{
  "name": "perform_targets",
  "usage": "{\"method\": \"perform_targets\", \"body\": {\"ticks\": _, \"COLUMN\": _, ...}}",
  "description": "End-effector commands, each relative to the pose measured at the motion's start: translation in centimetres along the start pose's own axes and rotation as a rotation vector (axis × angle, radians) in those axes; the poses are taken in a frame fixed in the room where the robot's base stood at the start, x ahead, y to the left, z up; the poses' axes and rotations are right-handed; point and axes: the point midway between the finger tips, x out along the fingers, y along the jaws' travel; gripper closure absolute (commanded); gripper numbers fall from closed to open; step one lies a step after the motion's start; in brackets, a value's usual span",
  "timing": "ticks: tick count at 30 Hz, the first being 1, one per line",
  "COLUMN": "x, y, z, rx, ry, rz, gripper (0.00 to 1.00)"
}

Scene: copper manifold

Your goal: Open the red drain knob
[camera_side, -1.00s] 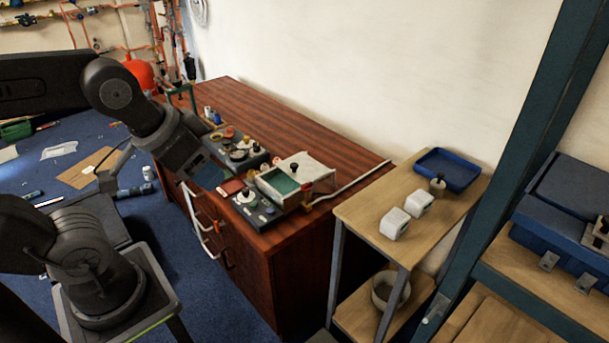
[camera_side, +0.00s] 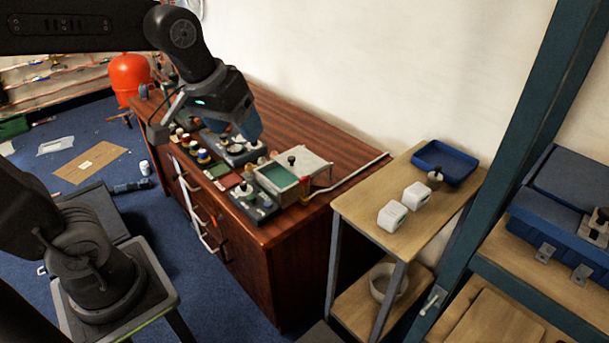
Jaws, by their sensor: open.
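My gripper (camera_side: 248,130), with blue fingertips, hangs above the dark panels on the wooden cabinet. It is open, with nothing seen between its fingers, and it points down. A small reddish part (camera_side: 304,186) sits at the right front corner of the box with the green inside (camera_side: 278,176); I cannot tell for sure that it is the red drain knob. My gripper is above and to the left of this part, apart from it. Several small coloured knobs (camera_side: 203,156) stand in a row on the left panel, too small to tell apart well.
The dark red wooden cabinet (camera_side: 300,130) has a long white handle on its front. A white pipe or cable (camera_side: 355,178) runs along its right end. A wooden side table (camera_side: 375,225) holds two white blocks and a blue tray (camera_side: 445,163). The cabinet top behind the panels is clear.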

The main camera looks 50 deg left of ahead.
Motion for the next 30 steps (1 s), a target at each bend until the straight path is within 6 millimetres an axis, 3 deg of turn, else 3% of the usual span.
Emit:
{"method": "perform_targets", "body": {"ticks": 3, "x": 1.9, "y": 0.2, "z": -4.5, "rx": -0.169, "ry": -0.053, "rz": -0.031, "gripper": 0.34}}
{"method": "perform_targets", "body": {"ticks": 8, "x": 5.6, "y": 0.0, "z": -9.9, "rx": -0.398, "ry": -0.112, "rz": -0.078, "gripper": 0.34}}
{"method": "perform_targets", "body": {"ticks": 15, "x": 13.7, "y": -1.7, "z": -16.4, "rx": -0.741, "ry": -0.188, "rz": -0.166, "gripper": 0.34}}
{"method": "perform_targets", "body": {"ticks": 18, "x": 17.6, "y": -2.8, "z": -18.4, "rx": -0.883, "ry": -0.213, "rz": -0.209, "gripper": 0.34}}
{"method": "perform_targets", "body": {"ticks": 24, "x": 24.6, "y": -5.0, "z": -20.3, "rx": -1.113, "ry": -0.248, "rz": -0.285, "gripper": 0.34}}
{"method": "perform_targets", "body": {"ticks": 30, "x": 27.9, "y": -6.2, "z": -20.7, "rx": -1.218, "ry": -0.259, "rz": -0.321, "gripper": 0.34}}
